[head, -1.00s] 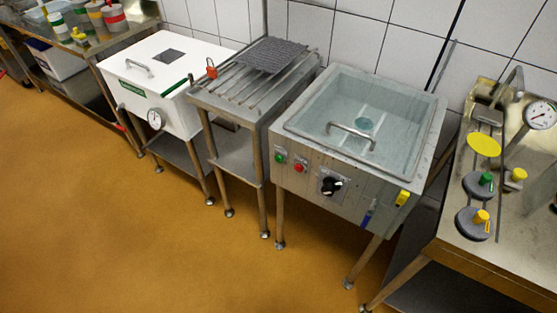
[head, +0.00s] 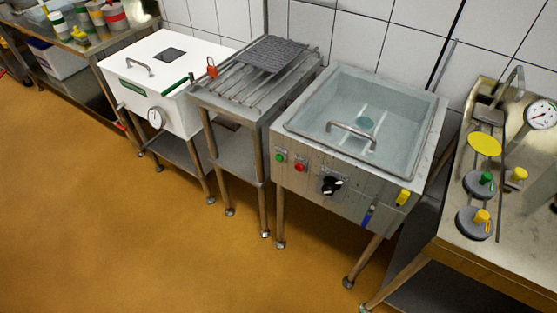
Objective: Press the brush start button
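A steel washing unit (head: 410,110) with a clear lid stands right of centre in the head view. The lid is down, with a bar handle (head: 351,134) on it. On its front panel are a green button (head: 280,157), a red button (head: 300,166) and a black rotary knob (head: 331,186). A yellow part (head: 403,197) and a blue part (head: 368,215) sit at the panel's right end. I cannot read any label by the buttons. Neither of my grippers shows in the view.
A slatted steel stand (head: 226,97) with a dark mat stands left of the unit, then a white lidded box (head: 191,60) with a gauge. A steel table (head: 455,225) with weights and a dial is at the right. The brown floor (head: 120,230) in front is clear.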

